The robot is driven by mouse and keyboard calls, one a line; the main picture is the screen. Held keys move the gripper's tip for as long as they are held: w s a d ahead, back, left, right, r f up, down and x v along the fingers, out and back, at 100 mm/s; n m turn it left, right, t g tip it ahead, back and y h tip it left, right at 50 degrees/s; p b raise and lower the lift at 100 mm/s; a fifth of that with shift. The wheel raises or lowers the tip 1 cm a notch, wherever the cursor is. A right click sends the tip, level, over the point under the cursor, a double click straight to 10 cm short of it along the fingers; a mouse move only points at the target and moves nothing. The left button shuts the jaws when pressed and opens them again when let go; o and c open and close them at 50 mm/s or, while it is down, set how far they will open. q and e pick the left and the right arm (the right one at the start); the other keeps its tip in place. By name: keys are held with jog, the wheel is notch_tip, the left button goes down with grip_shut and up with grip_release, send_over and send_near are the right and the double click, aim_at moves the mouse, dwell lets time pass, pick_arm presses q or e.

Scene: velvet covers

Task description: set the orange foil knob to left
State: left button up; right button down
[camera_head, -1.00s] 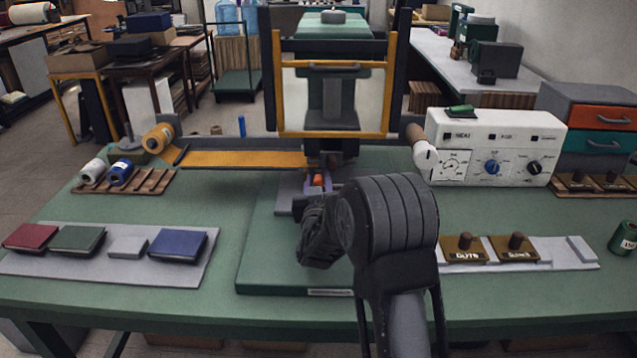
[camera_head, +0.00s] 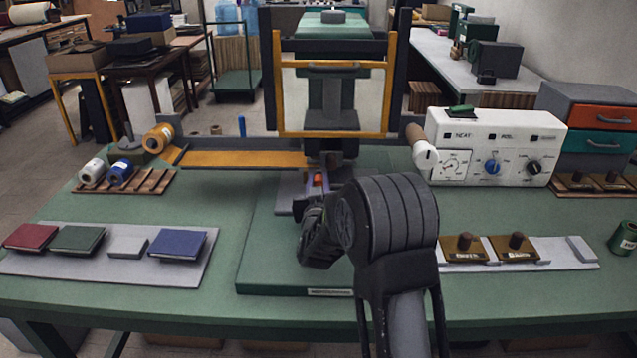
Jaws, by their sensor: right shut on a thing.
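My right arm comes in from below, and its dark wrist hides much of the gripper. The right gripper's fingertips (camera_head: 317,183) are at the foot of the press, in front of its dark head. Between them is a small orange-red piece (camera_head: 318,179), and the gripper is shut on it. It is too small and hidden to tell for sure whether this is the orange foil knob or which way it points. An orange foil roll (camera_head: 158,138) lies at the back left, with an orange strip (camera_head: 243,159) running toward the press. My left gripper is not in view.
The press has a yellow-framed guard (camera_head: 278,95). A white control box (camera_head: 485,128) with a blue knob (camera_head: 492,167) and a black knob (camera_head: 534,168) stands right. Books lie on a grey board (camera_head: 100,270) at left; two brown knobbed blocks (camera_head: 463,249) lie right.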

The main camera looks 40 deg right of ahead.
dwell(0.4)
jog(key=w+a, duration=0.1)
jog(key=a, duration=0.1)
jog(key=w+a, duration=0.2)
jog(key=shift+s+d, duration=0.1)
jog(key=c, duration=1.2)
grip_release()
jog(key=shift+c, duration=0.2)
jog(key=shift+o, duration=0.4)
